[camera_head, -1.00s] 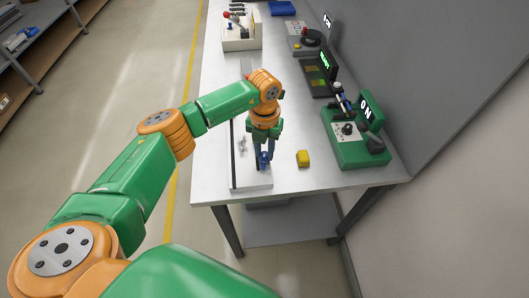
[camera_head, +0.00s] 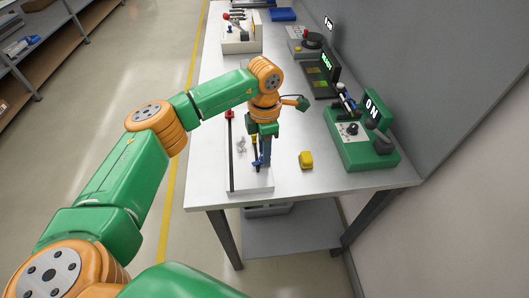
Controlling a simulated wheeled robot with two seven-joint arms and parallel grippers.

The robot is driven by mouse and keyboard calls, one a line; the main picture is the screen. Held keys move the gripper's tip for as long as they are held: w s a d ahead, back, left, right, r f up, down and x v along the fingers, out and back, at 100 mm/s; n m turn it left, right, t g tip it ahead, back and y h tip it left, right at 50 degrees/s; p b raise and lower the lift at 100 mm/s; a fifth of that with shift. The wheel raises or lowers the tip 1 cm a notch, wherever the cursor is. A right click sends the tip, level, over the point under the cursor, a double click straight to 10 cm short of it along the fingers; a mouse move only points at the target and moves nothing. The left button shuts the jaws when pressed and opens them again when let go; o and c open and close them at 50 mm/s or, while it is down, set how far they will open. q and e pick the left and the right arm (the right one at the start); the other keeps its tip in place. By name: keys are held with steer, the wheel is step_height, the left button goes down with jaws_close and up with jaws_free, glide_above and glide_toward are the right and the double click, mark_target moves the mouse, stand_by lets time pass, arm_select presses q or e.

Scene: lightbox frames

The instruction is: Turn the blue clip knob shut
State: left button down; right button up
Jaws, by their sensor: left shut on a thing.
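My left gripper (camera_head: 260,158) points down at the near end of the lightbox frame (camera_head: 262,184), a pale panel lying on the table. Its fingers are shut on the blue clip knob (camera_head: 257,163), which is small and mostly hidden by the fingers. A black bar (camera_head: 231,155) runs along the panel's left edge. A red clip (camera_head: 229,115) sits at the bar's far end. My arm hides the panel's far right part. The exact angle of the blue knob cannot be told. My right gripper is not in view.
A green device (camera_head: 362,155) with an "ON" display stands at the right edge. Small clear pieces (camera_head: 241,144) lie on the panel. More devices and a blue tray (camera_head: 282,14) stand farther back.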

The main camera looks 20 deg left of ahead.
arm_select(q)
steer(key=shift+m+b, duration=0.45)
steer(key=shift+m, duration=1.55)
steer(key=c, duration=0.6)
jaws_free()
steer(key=shift+c, duration=0.2)
steer(key=shift+w+r, duration=0.1)
steer(key=shift+r, duration=0.2)
step_height(320, 180, up, 7)
steer(key=shift+d+f+b, duration=0.1)
steer(key=shift+f+b, duration=0.1)
steer(key=shift+b, duration=0.45)
